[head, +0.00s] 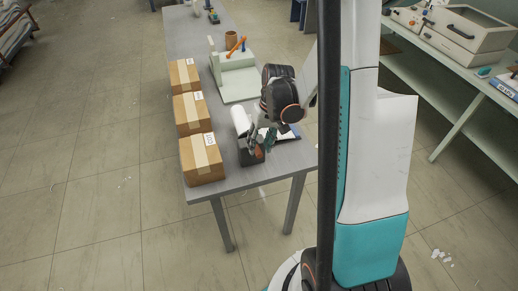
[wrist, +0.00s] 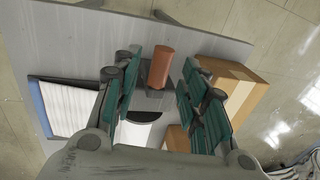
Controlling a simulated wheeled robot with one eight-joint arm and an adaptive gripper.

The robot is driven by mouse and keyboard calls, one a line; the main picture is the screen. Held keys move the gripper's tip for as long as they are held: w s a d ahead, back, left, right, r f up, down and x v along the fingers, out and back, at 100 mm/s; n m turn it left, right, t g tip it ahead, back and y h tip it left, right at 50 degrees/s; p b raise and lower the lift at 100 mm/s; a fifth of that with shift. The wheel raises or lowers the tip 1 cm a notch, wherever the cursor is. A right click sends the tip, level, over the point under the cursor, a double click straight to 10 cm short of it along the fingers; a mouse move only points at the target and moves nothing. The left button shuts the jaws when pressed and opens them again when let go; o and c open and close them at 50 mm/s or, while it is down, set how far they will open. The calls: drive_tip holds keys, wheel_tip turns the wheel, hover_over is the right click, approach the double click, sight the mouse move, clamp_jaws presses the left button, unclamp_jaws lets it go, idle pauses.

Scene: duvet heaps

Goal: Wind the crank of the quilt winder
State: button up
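The quilt winder appears to be the small device with a white roll (head: 241,120) and a dark base (head: 249,158) near the front end of the grey table. Its crank seems to carry a reddish-brown cylindrical grip (wrist: 161,67), which stands out clearly in the wrist view. My gripper (wrist: 158,75) is open, with its teal-padded fingers on either side of that grip. Gaps show between grip and both fingers, so I see no contact. In the head view my gripper (head: 262,140) hangs just right of the roll and partly hides the winder. The crank arm is mostly hidden.
Several taped cardboard boxes (head: 198,158) line the table's left edge, close to the winder. A blue-edged white pad (wrist: 66,108) lies on its other side. A pale green device with an orange lever (head: 236,47) stands farther back. The grey table (head: 225,187) ends just in front.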

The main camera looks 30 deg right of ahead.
drive_tip(key=shift+a+f, duration=0.2)
drive_tip(key=shift+f, duration=0.75)
clamp_jaws()
drive_tip(key=shift+a, duration=0.15)
